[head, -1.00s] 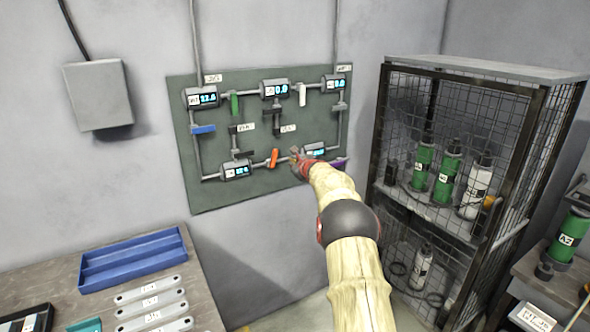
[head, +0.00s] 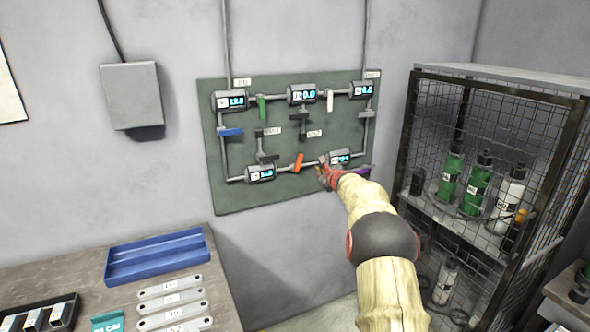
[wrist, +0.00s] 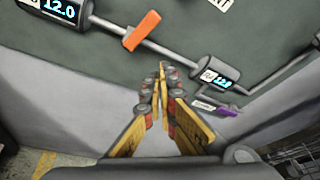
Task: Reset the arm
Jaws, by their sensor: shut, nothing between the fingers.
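My gripper (head: 324,174) is at the end of my outstretched arm, in front of the lower right part of a green wall panel (head: 235,200). In the wrist view my gripper (wrist: 162,88) is shut, its yellow and grey fingers together with nothing between them. An orange valve handle (head: 298,163) is just left of it in the head view; it also shows in the wrist view (wrist: 141,30). A display gauge (wrist: 215,72) and a purple handle (wrist: 229,111) are to the right in the wrist view. My gripper looks apart from the handles.
The panel also carries a blue handle (head: 231,132), a green handle (head: 262,108) and a white handle (head: 330,100). A mesh cage (head: 490,180) with cylinders stands right. A workbench (head: 50,275) with a blue tray (head: 155,268) is lower left. A grey box (head: 131,96) hangs on the wall.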

